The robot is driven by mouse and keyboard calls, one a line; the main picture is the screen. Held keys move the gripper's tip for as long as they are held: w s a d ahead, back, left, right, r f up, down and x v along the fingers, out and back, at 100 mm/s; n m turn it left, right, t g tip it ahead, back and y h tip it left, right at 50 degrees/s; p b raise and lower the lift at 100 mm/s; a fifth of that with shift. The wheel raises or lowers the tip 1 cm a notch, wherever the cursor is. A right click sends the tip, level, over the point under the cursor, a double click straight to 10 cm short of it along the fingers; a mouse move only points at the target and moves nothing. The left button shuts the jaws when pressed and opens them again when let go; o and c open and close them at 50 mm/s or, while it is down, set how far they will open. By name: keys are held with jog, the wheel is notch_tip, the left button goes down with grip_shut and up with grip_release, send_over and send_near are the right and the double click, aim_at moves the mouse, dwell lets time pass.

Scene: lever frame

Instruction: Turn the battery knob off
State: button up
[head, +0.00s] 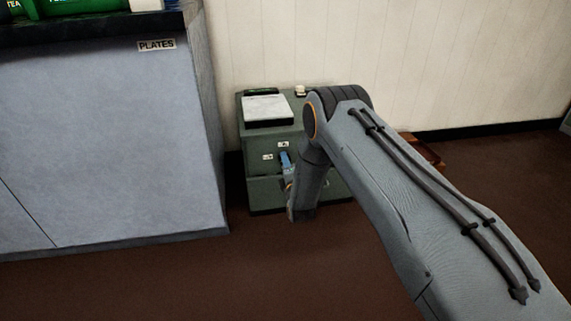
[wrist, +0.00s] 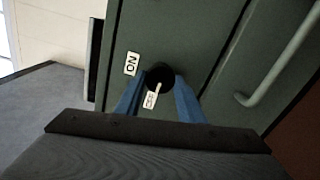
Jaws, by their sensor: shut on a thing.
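The battery knob (wrist: 159,74) is a round black knob on the dark green cabinet front. In the wrist view it sits between the blue fingers of my gripper (wrist: 160,88), which are shut on it. A pale pointer mark on the knob points down toward a small white label (wrist: 150,99), which appears to read OFF and is partly covered. The ON label (wrist: 132,63) is to the upper left of the knob. In the head view my gripper (head: 287,165) is at the cabinet front, and the knob is hidden there.
The green cabinet (head: 258,136) stands against the pale wall, with a white-topped item (head: 267,108) on it. A bar handle (wrist: 280,70) is right of the knob in the wrist view. A large grey counter (head: 105,130) marked PLATES stands left. Brown floor (head: 180,285) is clear in front.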

jog(key=o, duration=1)
jog(key=shift+o, duration=0.2)
jog(key=p+v, duration=0.2)
jog(key=v, duration=0.6)
jog(key=shift+p, duration=0.35)
